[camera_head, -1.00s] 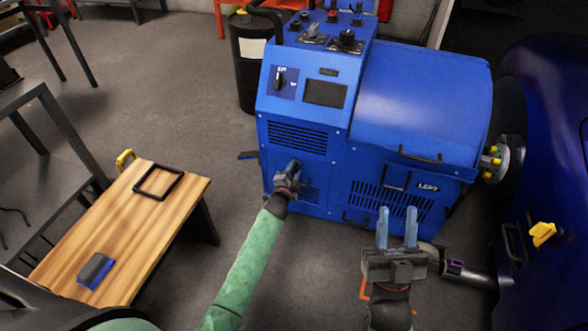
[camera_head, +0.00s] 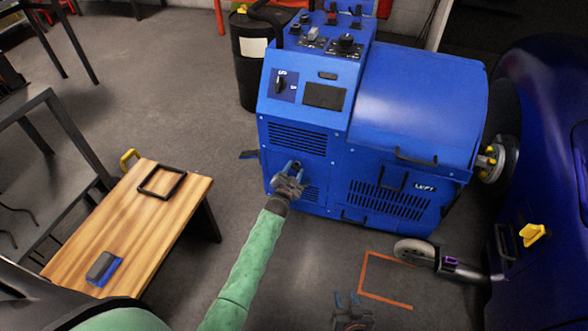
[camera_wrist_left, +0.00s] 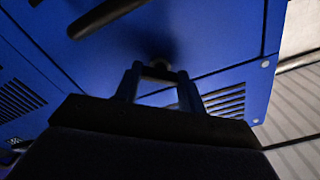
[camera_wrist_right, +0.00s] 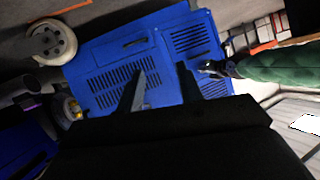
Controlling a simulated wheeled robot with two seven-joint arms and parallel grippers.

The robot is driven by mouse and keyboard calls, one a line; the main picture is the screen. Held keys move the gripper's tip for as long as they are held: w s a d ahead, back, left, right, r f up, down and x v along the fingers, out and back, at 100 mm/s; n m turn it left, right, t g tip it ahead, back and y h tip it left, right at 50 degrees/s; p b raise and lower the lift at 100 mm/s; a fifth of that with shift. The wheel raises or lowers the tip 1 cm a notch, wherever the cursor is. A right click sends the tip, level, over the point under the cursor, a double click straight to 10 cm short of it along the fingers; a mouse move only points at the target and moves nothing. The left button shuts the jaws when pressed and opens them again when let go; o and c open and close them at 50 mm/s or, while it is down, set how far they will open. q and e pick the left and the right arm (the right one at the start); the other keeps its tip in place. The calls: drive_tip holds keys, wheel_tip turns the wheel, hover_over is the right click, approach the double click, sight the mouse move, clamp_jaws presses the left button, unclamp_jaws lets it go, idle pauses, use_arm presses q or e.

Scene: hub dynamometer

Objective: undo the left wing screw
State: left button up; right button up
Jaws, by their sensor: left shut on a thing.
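The left wing screw (camera_wrist_left: 158,70) shows in the left wrist view as a small dark piece between the fingertips, against the blue panel; its shape is mostly hidden. My left gripper (camera_head: 293,167) is at the lower left front of the blue dynamometer cabinet (camera_head: 405,90), below a vent. It is shut on the dark piece, and its fingers also show in the left wrist view (camera_wrist_left: 158,80). My right gripper (camera_head: 350,300) is low at the bottom edge of the head view, apart from the cabinet. Its fingers stand apart and empty in the right wrist view (camera_wrist_right: 165,85).
A wooden bench (camera_head: 150,215) with a black frame and a blue-grey block stands left. A dark blue car body (camera_head: 545,130) is close on the right. A caster wheel (camera_head: 415,252) and an orange floor marking (camera_head: 375,295) lie in front. A black drum (camera_head: 250,75) stands behind.

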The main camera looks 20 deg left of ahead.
use_arm(q)
drive_tip(key=shift+a+n+p, duration=0.15)
drive_tip(key=shift+n+p, duration=0.4)
drive_tip(key=shift+n, duration=0.35)
drive_tip(key=shift+n+p, duration=0.65)
drive_tip(key=shift+n, duration=0.45)
drive_tip(key=shift+f+n+p, duration=0.1)
drive_tip(key=shift+n+p, duration=0.55)
drive_tip(key=shift+n, duration=0.85)
use_arm(e)
drive_tip(key=s+d+f+g, duration=0.1)
drive_tip(key=s+f+g, duration=0.3)
drive_tip(key=s+f, duration=0.3)
drive_tip(key=shift+s+f+g+h, duration=0.3)
drive_tip(key=shift+s+f+h, duration=0.1)
drive_tip(key=shift+s, duration=0.6)
drive_tip(key=shift+r, duration=0.1)
use_arm(q)
drive_tip(key=o, duration=1)
drive_tip(key=shift+s, duration=3.9)
use_arm(e)
drive_tip(key=shift+r, duration=0.15)
drive_tip(key=shift+s, duration=0.1)
